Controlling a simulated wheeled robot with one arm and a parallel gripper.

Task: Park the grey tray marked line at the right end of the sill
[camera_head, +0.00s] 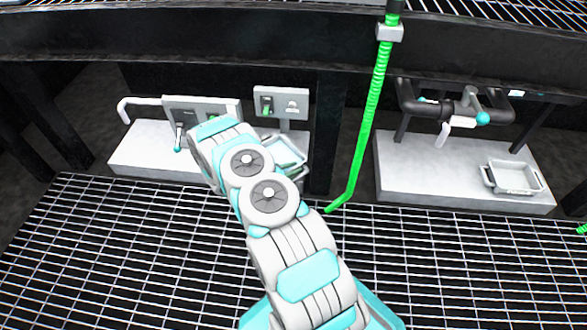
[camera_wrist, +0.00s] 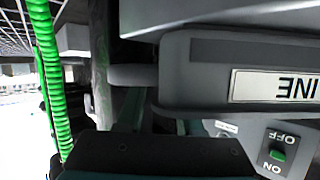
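A grey tray (camera_wrist: 200,70) fills much of the wrist view. Its white label (camera_wrist: 275,86) is upside down and cut off by the frame edge, with "INE" readable. A handle-like bar juts from its left end. In the head view a grey tray (camera_head: 287,152) shows partly behind my arm, at the right end of the left pale sill (camera_head: 150,148). A dark part of my gripper (camera_wrist: 150,160) shows at the bottom of the wrist view, close to the tray. The fingertips are not clear, and I cannot tell whether they hold the tray.
A green hose (camera_head: 370,110) hangs right of my arm, and also shows in the wrist view (camera_wrist: 52,80). An ON/OFF switch (camera_wrist: 277,154) is close to the tray. Another grey tray (camera_head: 512,178) sits on the right sill (camera_head: 430,185), under pipes (camera_head: 455,108). Grating covers the foreground.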

